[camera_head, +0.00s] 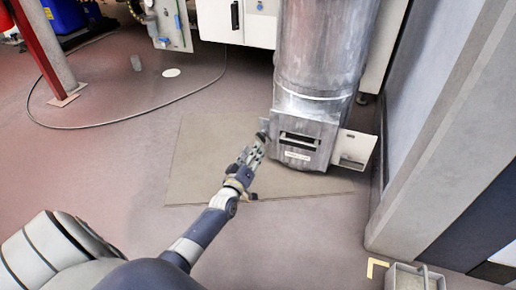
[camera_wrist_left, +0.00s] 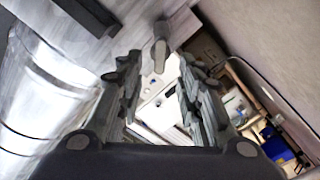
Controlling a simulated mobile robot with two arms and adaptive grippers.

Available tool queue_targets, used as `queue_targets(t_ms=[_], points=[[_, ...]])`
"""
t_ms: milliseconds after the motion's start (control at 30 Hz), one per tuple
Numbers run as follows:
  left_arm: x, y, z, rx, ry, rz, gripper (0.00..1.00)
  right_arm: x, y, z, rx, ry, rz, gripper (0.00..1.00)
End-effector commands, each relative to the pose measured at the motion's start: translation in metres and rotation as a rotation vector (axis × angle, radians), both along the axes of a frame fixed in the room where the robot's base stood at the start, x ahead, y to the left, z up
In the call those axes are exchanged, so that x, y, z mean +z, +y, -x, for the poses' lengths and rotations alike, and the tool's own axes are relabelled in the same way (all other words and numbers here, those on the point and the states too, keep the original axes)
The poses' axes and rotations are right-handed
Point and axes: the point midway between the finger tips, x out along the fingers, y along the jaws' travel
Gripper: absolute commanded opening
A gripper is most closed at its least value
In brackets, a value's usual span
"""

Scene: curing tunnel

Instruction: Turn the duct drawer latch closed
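The metal duct (camera_head: 318,55) ends in a box (camera_head: 318,150) with a dark slot and a white label on its front. A pale panel (camera_head: 355,148) stands out from the box's right side. My left gripper (camera_head: 261,140) is at the left edge of the box. In the left wrist view my left gripper (camera_wrist_left: 158,66) is open, with a clear gap between its fingers. A grey rounded lever (camera_wrist_left: 159,52), which looks like the latch, shows just beyond and between the fingertips. I cannot tell if it touches them. My right gripper is not in view.
The duct stands over a tan floor mat (camera_head: 205,150). A wall (camera_head: 440,120) closes off the right side. A cable (camera_head: 120,122) lies on the open floor at left, near a red post (camera_head: 38,45). A grey crate (camera_head: 405,278) is at lower right.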

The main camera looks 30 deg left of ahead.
Motion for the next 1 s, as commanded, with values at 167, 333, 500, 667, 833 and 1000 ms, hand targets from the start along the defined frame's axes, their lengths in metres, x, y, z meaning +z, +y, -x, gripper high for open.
queue_targets(t_ms=[167,333,500,667,833,1000], points=[[-0.004,0.008,-0.03,0.001,-0.002,-0.001,0.33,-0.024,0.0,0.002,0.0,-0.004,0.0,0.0],[-0.003,0.012,-0.048,0.0,0.0,-0.001,0.33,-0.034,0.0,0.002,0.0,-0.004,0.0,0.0],[-0.001,0.014,-0.056,0.001,0.001,-0.001,0.33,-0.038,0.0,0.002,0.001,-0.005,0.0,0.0],[-0.001,0.014,-0.057,0.0,0.002,-0.001,0.33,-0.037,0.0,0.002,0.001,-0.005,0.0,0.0],[-0.001,0.014,-0.056,0.0,0.002,-0.001,0.24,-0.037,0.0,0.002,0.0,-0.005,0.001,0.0],[-0.001,0.014,-0.056,0.0,0.002,-0.001,0.0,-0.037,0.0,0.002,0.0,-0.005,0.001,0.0]])
